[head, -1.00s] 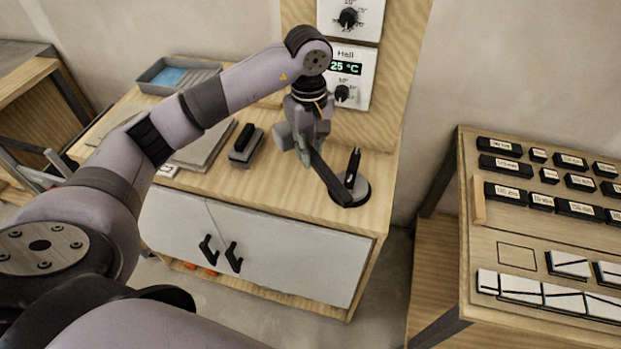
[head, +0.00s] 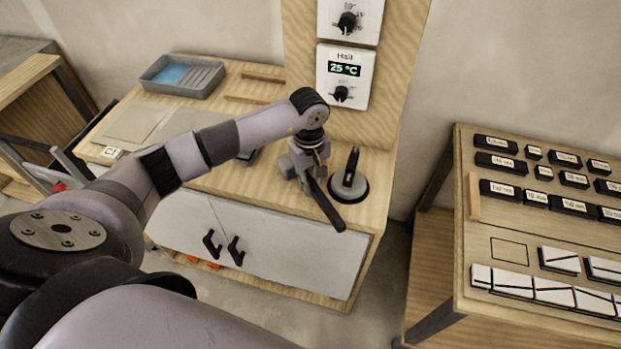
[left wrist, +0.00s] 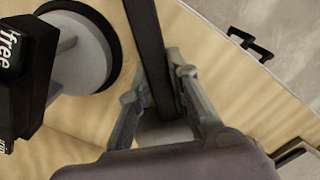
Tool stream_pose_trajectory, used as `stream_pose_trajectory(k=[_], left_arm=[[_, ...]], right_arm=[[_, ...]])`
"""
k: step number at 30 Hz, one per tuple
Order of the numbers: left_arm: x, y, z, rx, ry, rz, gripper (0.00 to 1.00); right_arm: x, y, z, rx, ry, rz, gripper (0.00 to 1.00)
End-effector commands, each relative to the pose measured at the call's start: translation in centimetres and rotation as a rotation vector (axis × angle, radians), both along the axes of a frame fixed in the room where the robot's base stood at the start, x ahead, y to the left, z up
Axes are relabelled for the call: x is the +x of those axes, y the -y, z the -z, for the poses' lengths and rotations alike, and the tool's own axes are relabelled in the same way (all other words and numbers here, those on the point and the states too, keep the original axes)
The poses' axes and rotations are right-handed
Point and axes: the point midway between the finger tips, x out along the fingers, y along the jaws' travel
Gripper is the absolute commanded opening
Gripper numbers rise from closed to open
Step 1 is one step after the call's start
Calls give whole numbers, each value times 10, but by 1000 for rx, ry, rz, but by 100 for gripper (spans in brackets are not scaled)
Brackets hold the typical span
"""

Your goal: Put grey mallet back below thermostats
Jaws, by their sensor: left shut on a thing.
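My left gripper (head: 307,174) is shut on the dark handle of the grey mallet (head: 326,207). The handle slants down to the right, toward the cabinet top's front edge. In the left wrist view the dark handle (left wrist: 150,50) runs up between the fingers (left wrist: 158,90); the mallet's head cannot be made out clearly. Two thermostats, an upper one (head: 349,18) and a lower one (head: 344,77) reading 25 °C, are on an upright wooden panel behind the gripper. My right gripper is not in view.
A round suction lifter (head: 350,186) stands just right of the gripper; it also shows in the left wrist view (left wrist: 82,50). A grey tray (head: 182,77) is at the cabinet's back left. A table (head: 490,235) with labelled black blocks and white tiles stands at right.

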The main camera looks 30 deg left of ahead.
Motion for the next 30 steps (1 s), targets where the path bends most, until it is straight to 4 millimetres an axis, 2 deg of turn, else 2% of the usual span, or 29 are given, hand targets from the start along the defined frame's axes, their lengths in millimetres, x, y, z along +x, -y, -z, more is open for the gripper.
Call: stream_pose_trajectory(k=[4,5,13,25,30], left_arm=[[1,0,3,0,2,0,0],[0,0,2,0,0,0,20],[0,0,2,1,-1,0,38],[1,0,-3,0,1,-1,38],[3,-2,-29,1,8,0,38]], right_arm=[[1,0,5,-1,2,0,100],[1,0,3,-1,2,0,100],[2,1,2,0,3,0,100],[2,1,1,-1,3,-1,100],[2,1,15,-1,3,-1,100]])
